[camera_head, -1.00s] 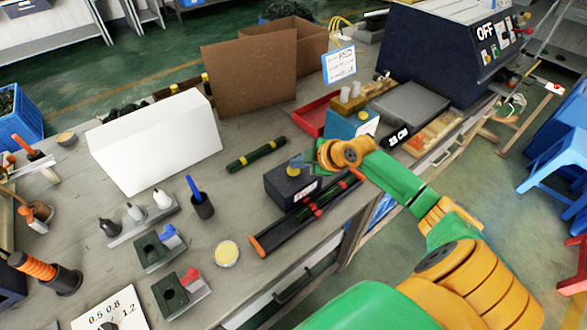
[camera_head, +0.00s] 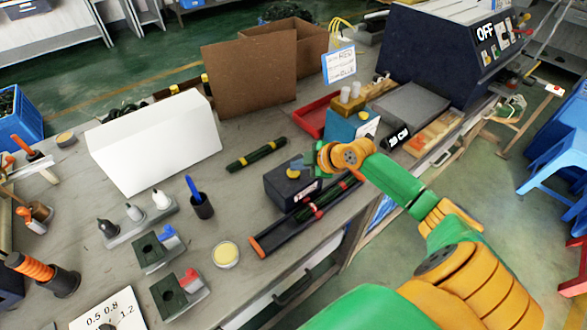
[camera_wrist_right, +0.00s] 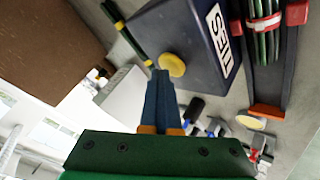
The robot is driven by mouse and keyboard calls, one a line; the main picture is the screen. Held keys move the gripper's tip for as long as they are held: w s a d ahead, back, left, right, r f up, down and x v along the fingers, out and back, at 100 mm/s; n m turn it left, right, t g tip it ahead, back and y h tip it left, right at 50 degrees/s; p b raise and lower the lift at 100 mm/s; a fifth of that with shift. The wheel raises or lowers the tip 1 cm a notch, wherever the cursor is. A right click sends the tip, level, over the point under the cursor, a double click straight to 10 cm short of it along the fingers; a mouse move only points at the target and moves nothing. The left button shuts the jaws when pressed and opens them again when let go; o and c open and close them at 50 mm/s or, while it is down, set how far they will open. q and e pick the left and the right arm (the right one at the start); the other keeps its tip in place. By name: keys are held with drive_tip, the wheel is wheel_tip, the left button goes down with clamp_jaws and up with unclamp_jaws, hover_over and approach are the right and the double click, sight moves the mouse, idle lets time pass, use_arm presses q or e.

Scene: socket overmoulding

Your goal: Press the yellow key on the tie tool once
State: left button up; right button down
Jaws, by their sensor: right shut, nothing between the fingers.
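The tie tool is a dark box (camera_head: 283,190) with a white label on the bench; in the wrist view its dark body (camera_wrist_right: 190,30) carries a label reading TIES. Its round yellow key (camera_head: 293,174) is on top and also shows in the wrist view (camera_wrist_right: 172,64). My right gripper (camera_head: 306,166) is shut and empty just above and beside the key. In the wrist view its blue fingertips (camera_wrist_right: 161,75) lie right at the key's edge; I cannot tell whether they touch it. My left gripper is not in view.
A black tray (camera_head: 275,238) with a dark, red-banded cable bundle (camera_head: 318,210) lies in front of the tool. Another green cable bundle (camera_head: 257,154) lies behind it. A blue block (camera_head: 345,126) and red tray (camera_head: 312,118) stand to the right. A blue pen in a cup (camera_head: 202,206) stands left.

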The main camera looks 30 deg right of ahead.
sight(298, 173)
drive_tip(key=shift+r+p, duration=0.9)
drive_tip(key=shift+r, duration=0.1)
wheel_tip(298, 173, up, 5)
drive_tip(key=p, duration=0.4)
drive_tip(key=shift+p, duration=0.35)
